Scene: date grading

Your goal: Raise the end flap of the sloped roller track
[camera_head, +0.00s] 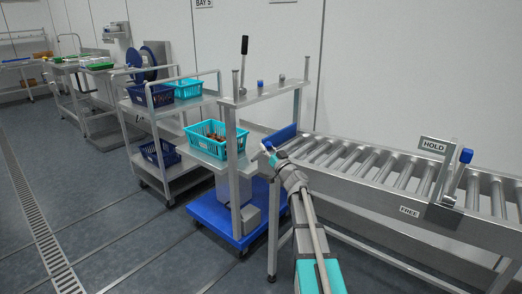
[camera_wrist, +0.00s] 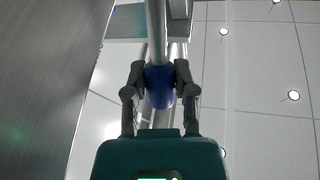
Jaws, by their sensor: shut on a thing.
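The sloped roller track (camera_head: 370,185) runs from the right to the middle of the head view. A blue panel (camera_head: 280,138), apparently the end flap, stands tilted at its left end. My gripper (camera_head: 267,150) is at that end, beside the panel. In the wrist view my gripper (camera_wrist: 160,82) is shut on a blue knob (camera_wrist: 160,92), one finger on each side. A grey bar (camera_wrist: 155,40) runs up from the knob. How the knob joins the flap is hidden.
A turquoise crate (camera_head: 192,138) with brown contents sits left of the track's end, above a blue base (camera_head: 222,222). A lever with a blue knob (camera_head: 466,155) stands between HOLD (camera_head: 433,146) and FREE (camera_head: 409,211) signs. Floor at the left front is clear.

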